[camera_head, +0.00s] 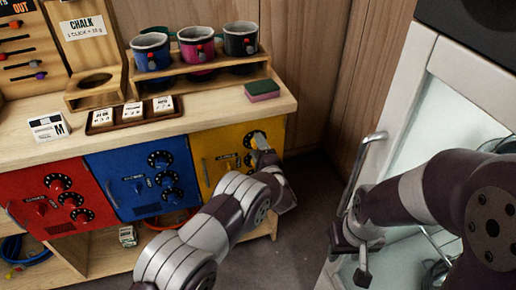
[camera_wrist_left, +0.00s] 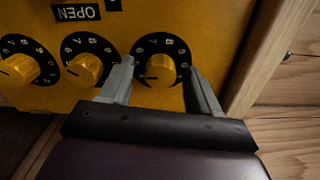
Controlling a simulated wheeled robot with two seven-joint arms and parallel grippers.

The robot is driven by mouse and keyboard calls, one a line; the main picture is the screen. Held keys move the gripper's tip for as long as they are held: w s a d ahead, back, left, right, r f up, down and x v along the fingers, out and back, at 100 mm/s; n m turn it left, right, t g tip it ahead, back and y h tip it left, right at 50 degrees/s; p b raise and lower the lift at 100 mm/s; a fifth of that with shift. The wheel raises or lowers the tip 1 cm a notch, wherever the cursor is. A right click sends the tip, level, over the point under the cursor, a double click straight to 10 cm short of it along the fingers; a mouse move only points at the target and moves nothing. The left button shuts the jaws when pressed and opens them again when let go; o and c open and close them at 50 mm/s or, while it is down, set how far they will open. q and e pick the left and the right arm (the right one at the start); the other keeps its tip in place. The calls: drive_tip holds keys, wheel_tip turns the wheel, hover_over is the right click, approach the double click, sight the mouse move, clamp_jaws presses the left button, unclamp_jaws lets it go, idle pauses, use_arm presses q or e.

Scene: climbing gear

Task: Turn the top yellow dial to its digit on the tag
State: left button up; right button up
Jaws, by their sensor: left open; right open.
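The yellow door (camera_head: 213,142) is the rightmost of three on the bench front. Its top dial (camera_head: 258,139) is a black disc with a yellow knob. My left gripper (camera_head: 264,154) is at this dial and partly covers it in the head view. In the left wrist view the open fingers (camera_wrist_left: 160,82) stand on either side of the rightmost yellow knob (camera_wrist_left: 160,68); contact cannot be told. Two other yellow knobs sit to its left. Three tags lie in a brown tray (camera_head: 92,127); their digits are too small to read. My right gripper (camera_head: 352,256) is open and empty.
Red (camera_head: 40,195) and blue (camera_head: 125,170) doors with similar dials stand to the left. Three mugs sit on a wooden rack (camera_head: 196,72) above. A green and pink sponge (camera_head: 262,90) lies on the bench top. A white cabinet with a metal handle (camera_head: 366,160) stands at right.

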use_arm(q)
drive_tip(key=p+v, duration=0.1)
drive_tip(key=v, duration=1.1)
drive_tip(key=shift+s, duration=0.25)
drive_tip(key=shift+d, duration=0.1)
